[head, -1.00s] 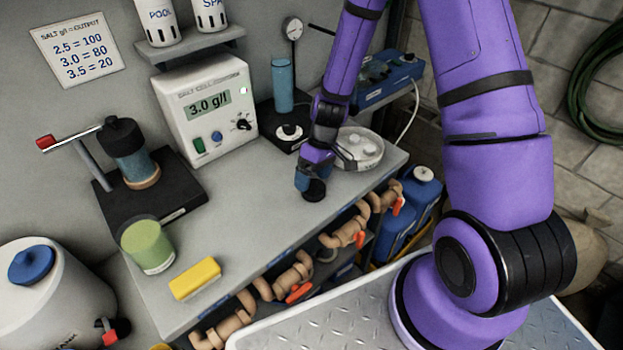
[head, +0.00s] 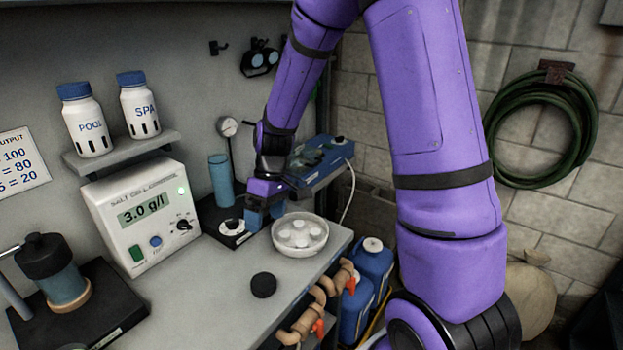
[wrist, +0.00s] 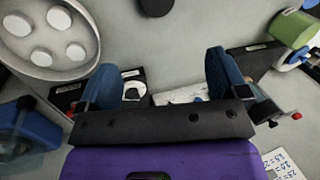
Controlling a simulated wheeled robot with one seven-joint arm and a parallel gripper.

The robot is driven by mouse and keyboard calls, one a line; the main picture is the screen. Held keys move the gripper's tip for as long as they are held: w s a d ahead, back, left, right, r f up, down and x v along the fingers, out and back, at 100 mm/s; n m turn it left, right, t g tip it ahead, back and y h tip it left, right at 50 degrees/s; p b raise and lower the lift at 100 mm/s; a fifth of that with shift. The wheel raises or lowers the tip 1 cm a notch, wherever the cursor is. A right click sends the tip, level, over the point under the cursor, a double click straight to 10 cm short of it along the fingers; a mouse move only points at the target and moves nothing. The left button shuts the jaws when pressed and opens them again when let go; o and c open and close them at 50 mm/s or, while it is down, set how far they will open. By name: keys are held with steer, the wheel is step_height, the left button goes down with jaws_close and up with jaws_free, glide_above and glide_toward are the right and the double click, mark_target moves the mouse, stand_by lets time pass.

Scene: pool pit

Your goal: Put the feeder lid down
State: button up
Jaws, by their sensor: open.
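The feeder lid, a round black disc (head: 263,285), lies flat on the grey bench in front of the white dish. It is partly in view at the top edge of the wrist view (wrist: 157,5). My gripper (head: 263,215) is behind the lid and apart from it, beside the dish's left side. In the wrist view its two blue fingers (wrist: 179,78) are spread wide with nothing between them. A blue cylinder (head: 221,180) with an uncovered top stands on a black base behind my gripper.
The white dish (head: 318,247) holds several white tablets close to my gripper. The salt cell control box (head: 142,212) stands at the left, under a shelf with two bottles. Pipes run below the bench's front edge. The bench left of the lid is clear.

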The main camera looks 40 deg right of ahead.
steer(key=s+r+m+t+h, duration=0.1)
steer(key=s+r+t, duration=0.1)
steer(key=s+r, duration=0.45)
steer(key=s+r+m+t+h, duration=0.1)
steer(key=s+r, duration=0.2)
steer(key=r, duration=0.7)
steer(key=s+d+r+m+t, duration=0.1)
steer(key=s+r+t, duration=0.1)
steer(key=s+r, duration=0.2)
steer(key=s+d+r+m+t+h, duration=0.1)
steer(key=s+r+m, duration=0.1)
steer(key=s, duration=0.6)
steer(key=shift+s+d+r+m+t, duration=0.3)
steer(key=shift+s+d+r+t, duration=0.1)
steer(key=shift+r, duration=0.5)
